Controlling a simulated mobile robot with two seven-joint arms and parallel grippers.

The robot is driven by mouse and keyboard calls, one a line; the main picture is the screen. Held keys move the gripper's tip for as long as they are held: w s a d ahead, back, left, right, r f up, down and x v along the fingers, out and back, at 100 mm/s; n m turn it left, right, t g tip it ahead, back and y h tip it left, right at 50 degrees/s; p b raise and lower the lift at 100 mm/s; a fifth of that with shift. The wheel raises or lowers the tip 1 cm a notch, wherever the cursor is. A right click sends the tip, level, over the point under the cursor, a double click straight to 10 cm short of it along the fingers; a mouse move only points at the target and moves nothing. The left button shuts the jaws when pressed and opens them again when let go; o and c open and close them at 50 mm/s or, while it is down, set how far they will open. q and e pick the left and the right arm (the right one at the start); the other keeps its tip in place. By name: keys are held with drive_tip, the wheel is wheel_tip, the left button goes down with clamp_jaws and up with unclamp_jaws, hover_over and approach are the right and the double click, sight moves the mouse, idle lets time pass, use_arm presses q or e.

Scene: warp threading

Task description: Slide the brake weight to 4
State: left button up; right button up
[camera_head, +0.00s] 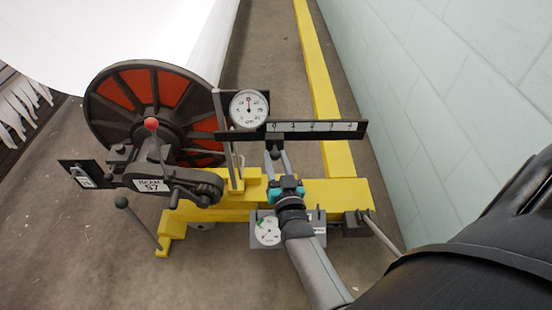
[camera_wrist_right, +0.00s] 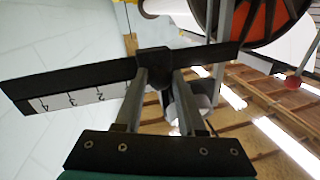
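The brake lever is a long black bar (camera_head: 358,128) with a white scale marked 0 to 4, and it also shows in the right wrist view (camera_wrist_right: 205,55). In that view a black block (camera_wrist_right: 154,61), apparently the brake weight, sits on the bar inward of the 2 mark. In the head view a dark knob (camera_head: 275,153) hangs below the 0 end. My right gripper (camera_head: 280,168) is just below the bar there. In the wrist view its two separated fingers (camera_wrist_right: 163,78) reach the block; whether they grip it is unclear. My left gripper is not in view.
A dial gauge (camera_head: 249,109) stands above the bar's left end, beside the beam flange (camera_head: 138,85) with red panels. A yellow frame (camera_head: 345,190) lies below, with a second dial (camera_head: 267,231). A pale block wall (camera_head: 440,90) is at right.

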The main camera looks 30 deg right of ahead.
clamp_jaws()
idle(1.0)
